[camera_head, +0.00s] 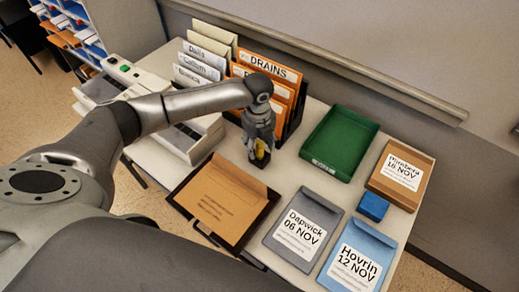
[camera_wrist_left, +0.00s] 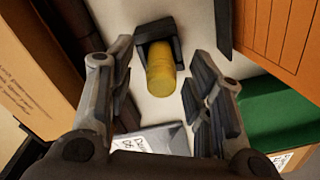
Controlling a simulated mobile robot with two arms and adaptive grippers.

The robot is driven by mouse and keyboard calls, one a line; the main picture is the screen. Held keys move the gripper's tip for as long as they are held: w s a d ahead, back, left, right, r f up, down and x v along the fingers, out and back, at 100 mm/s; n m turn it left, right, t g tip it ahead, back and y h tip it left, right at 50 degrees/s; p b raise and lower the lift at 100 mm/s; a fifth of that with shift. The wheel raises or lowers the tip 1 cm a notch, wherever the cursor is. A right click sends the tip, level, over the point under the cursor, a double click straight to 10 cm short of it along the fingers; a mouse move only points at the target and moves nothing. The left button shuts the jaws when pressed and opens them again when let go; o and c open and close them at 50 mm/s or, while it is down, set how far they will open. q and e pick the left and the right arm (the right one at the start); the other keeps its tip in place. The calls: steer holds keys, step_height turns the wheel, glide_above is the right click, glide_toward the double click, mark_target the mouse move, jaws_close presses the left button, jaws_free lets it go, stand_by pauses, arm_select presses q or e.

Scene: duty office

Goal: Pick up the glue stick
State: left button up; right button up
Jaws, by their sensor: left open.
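In the head view, the glue stick (camera_head: 262,153) shows only as a small yellow patch, mostly hidden by my gripper. My left gripper (camera_head: 259,157) points down at it. In the left wrist view, the left gripper (camera_wrist_left: 160,88) is open, with its fingers apart on either side of the yellow cylinder. I cannot tell if they touch it. My right gripper is not in view.
Upright orange folders (camera_head: 270,68) stand behind the gripper. A green tray (camera_head: 338,143) is to its right, with a blue box (camera_head: 373,207) beyond. A brown envelope in a dark tray (camera_head: 272,205) lies in front. Grey (camera_head: 290,258) and blue (camera_head: 345,272) envelopes lie near the front edge.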

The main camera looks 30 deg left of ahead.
arm_select(q)
steer(key=shift+f, duration=0.45)
steer(key=shift+c, duration=0.3)
jaws_close()
steer(key=shift+r, duration=0.15)
steer(key=shift+w+r+b, duration=0.1)
steer(key=shift+r+b, duration=0.2)
steer(key=shift+r, duration=0.25)
steer(key=s+a+r+b, duration=0.1)
steer(key=s+a+r, duration=0.1)
steer(key=s+r, duration=0.4)
steer(key=s+a+r+b, duration=0.1)
steer(key=s+a+r, duration=0.2)
steer(key=s+r, duration=0.2)
steer(key=shift+s+a+r, duration=0.25)
steer(key=shift+s+r, duration=0.1)
steer(key=shift+s, duration=0.65)
